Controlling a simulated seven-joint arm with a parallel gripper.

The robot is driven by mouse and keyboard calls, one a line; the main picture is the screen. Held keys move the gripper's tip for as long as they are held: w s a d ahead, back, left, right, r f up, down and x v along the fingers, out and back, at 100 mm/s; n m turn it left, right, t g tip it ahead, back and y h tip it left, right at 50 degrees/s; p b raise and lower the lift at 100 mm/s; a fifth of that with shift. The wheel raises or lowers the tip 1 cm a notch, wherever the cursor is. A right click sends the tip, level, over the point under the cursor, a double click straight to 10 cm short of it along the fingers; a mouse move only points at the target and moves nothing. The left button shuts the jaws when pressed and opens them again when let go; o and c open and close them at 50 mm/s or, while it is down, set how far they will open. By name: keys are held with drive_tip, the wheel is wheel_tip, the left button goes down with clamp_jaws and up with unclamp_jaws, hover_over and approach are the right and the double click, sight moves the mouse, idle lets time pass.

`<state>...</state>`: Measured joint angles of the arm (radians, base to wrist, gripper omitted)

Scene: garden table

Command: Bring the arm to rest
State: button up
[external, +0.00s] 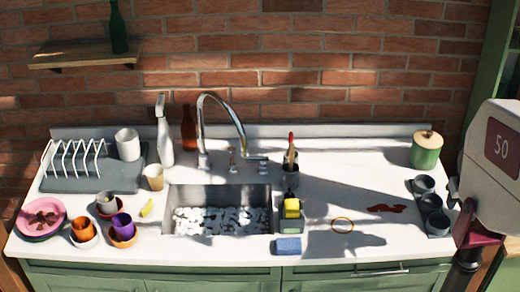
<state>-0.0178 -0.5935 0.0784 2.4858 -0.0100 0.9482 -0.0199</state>
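Part of my arm shows at the right edge, a pale link marked 50 with a maroon and black part below it. My gripper's fingers cannot be made out in this view. The arm's shadow falls across the right half of the white counter (325,172). No object is seen held.
A sink (218,222) holds white pebbles, with a tall faucet (236,112) behind. Left stand a dish rack (75,165), plates (40,218) and cups (122,226).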

drive_tip(key=shift+s+d+f+m, duration=0.2)
drive_tip(key=shift+s+f, duration=0.15)
drive_tip(key=shift+s, duration=0.3)
drive_tip(key=shift+s+d+f+m, duration=0.1)
drive_tip(key=shift+s+d+f, duration=0.15)
drive_tip(key=shift+s, duration=0.35)
idle(0.3)
